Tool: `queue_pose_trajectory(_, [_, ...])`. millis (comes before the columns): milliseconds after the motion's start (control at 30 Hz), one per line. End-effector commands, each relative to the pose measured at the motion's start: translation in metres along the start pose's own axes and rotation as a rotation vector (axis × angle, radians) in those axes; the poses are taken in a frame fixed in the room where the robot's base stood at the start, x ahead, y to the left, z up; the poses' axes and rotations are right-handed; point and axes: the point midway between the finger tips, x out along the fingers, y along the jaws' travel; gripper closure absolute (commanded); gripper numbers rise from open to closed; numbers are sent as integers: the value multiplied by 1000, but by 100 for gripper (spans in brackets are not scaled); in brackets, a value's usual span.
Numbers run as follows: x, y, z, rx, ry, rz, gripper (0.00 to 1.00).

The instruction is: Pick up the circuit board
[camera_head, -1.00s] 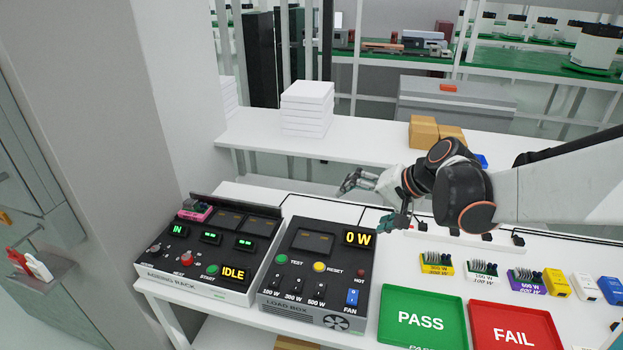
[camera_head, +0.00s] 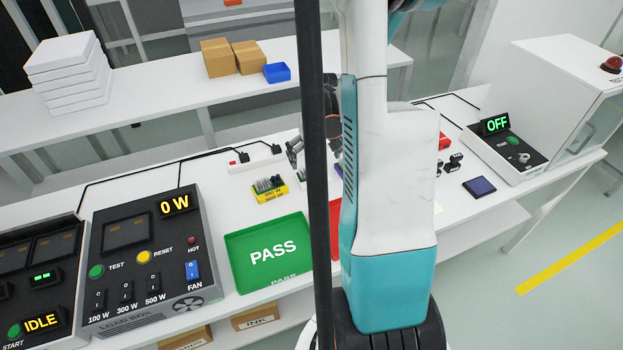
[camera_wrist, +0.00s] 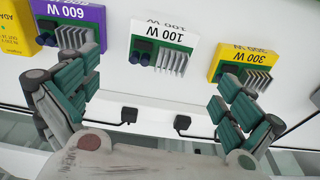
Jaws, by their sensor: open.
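Several green circuit boards with grey fins sit on coloured labelled blocks. The wrist view shows a purple 600 W one (camera_wrist: 66,24), a white 100 W one (camera_wrist: 160,47) and a yellow 300 W one (camera_wrist: 243,65), upside down. My gripper (camera_wrist: 157,105) is open and empty, its fingers spread wide, with the white one ahead between them. In the head view the yellow one (camera_head: 270,188) stands behind the green PASS tray (camera_head: 297,219).
The load box (camera_head: 145,258) stands left of the PASS tray. A power strip with plugs (camera_head: 257,161) lies behind the boards. At the right stand a dark blue pad (camera_head: 479,187) and a white machine reading OFF (camera_head: 557,85). Another yellow block (camera_wrist: 14,32) edges the wrist view.

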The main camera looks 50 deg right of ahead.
Motion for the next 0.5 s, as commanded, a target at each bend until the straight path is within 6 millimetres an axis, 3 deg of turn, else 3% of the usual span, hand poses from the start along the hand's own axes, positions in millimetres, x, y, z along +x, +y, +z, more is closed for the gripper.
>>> queue_pose_trajectory(100, [20,0,0,0,0,-1,0])
queue_pose_trajectory(367, [33,-1,0,0,1,-1,0])
queue_pose_trajectory(500, [49,-1,0,0,1,-1,0])
